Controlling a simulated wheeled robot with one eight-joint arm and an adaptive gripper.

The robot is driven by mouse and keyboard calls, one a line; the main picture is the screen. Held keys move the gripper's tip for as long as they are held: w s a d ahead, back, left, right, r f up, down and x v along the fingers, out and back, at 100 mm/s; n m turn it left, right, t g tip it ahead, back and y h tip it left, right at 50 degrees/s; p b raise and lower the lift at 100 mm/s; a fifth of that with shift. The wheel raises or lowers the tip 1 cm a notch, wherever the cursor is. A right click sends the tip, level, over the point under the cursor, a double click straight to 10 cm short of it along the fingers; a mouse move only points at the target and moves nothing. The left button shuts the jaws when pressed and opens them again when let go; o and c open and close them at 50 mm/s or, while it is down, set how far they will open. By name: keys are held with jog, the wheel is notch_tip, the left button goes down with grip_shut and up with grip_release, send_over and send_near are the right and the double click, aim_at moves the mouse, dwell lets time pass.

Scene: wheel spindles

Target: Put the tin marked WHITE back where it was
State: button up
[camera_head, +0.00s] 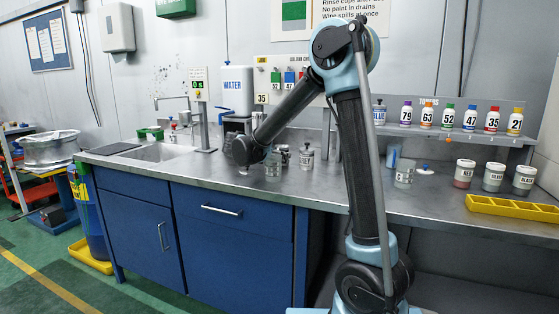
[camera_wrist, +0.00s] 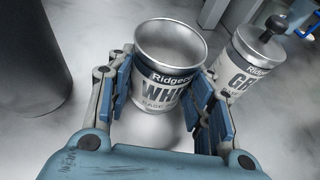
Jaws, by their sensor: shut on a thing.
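The tin marked WHITE (camera_wrist: 166,75) is a metal tin with no lid on it, and its inside looks pale. My gripper (camera_wrist: 163,88) is shut on it, one finger on each side. In the head view a pale tin (camera_head: 273,168) shows at my gripper (camera_head: 262,160), low over the steel counter. I cannot tell whether its base touches the counter. A tin with a black knob on its lid, its label starting GR (camera_wrist: 252,65), stands close to the right in the wrist view.
A tin (camera_head: 306,157) stands just right of my gripper. The sink (camera_head: 158,152) lies left. A clear cup (camera_head: 404,175), a lid with a blue knob (camera_head: 424,171), tins marked RED (camera_head: 464,174), SILVER (camera_head: 493,178) and BLACK (camera_head: 524,181), and a yellow tray (camera_head: 512,208) occupy the right.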

jog(key=shift+f, duration=0.2)
jog(key=o, duration=1.2)
jog(key=v, duration=1.2)
jog(key=shift+r, duration=0.1)
